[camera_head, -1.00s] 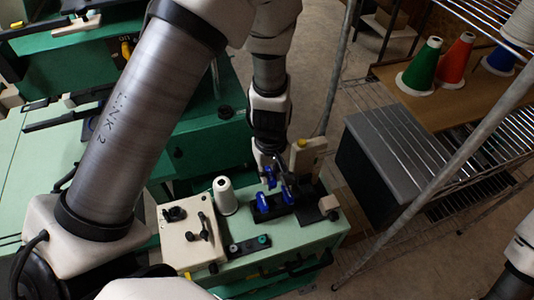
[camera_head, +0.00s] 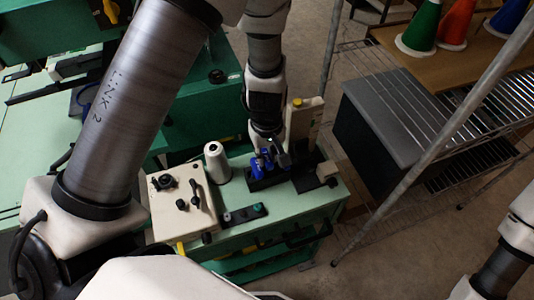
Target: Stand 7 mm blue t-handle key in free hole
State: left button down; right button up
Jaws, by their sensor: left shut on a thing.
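A black holder block (camera_head: 265,183) sits on the green machine top. Blue t-handles (camera_head: 257,168) show at the block, close together. My left gripper (camera_head: 280,157) comes down from above over the block and is shut on a blue t-handle key (camera_head: 267,155), whose handle is partly covered by the fingers. The key's shaft and the free hole are hidden, so I cannot tell whether the tip is in a hole or above it. My right arm enters at the lower right; its gripper is out of view.
A cream post (camera_head: 304,122) rises just behind the gripper. A small beige block (camera_head: 327,172) lies to the right. A wire rack (camera_head: 430,110) stands further right.

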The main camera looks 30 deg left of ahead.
pick_arm(q)
jog(key=shift+s+d, duration=0.15)
jog(key=shift+d, duration=0.05)
jog(key=shift+a+f, duration=0.1)
jog(key=shift+f, duration=0.1)
jog(key=c, duration=1)
grip_release()
jog(key=shift+r, duration=0.1)
notch_tip(320, 180, up, 12)
